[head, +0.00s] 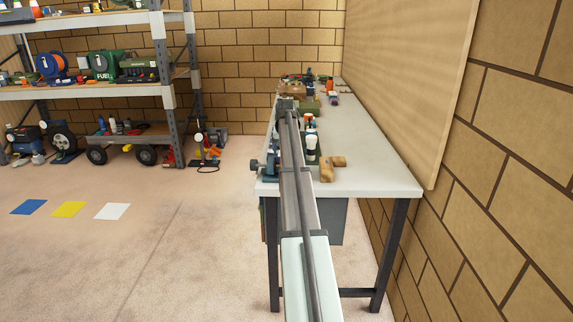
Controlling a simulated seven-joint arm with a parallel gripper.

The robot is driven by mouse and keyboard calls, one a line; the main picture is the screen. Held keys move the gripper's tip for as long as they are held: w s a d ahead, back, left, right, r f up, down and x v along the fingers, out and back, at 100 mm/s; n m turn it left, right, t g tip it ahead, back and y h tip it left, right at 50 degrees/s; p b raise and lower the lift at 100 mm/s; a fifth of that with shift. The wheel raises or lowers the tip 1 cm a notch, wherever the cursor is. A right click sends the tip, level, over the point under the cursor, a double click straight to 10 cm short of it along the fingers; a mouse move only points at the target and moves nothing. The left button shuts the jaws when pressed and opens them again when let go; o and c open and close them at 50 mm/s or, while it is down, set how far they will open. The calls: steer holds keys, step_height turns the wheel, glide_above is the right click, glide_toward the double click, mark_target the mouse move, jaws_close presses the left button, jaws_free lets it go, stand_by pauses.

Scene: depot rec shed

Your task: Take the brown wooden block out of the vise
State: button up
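A blue vise (269,164) sits at the near left edge of the white workbench (372,160). My long arm crosses over the bench and hides the vise's right side, so I cannot see its jaws or whether a block is between them. A light brown wooden piece (332,166) with an angled shape lies on the bench to the right of my arm, apart from the visible part of the vise. I cannot tell whether it is the task's block. My gripper's fingers do not show; my arm ends in a dark joint farther along the bench.
Dark-and-white bottles (311,147) stand right of my arm. A green box (310,106) and several small items crowd the bench's far end. The bench's right middle is clear. A wooden board (420,75) lines the right wall. Loaded shelves (90,92) stand left.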

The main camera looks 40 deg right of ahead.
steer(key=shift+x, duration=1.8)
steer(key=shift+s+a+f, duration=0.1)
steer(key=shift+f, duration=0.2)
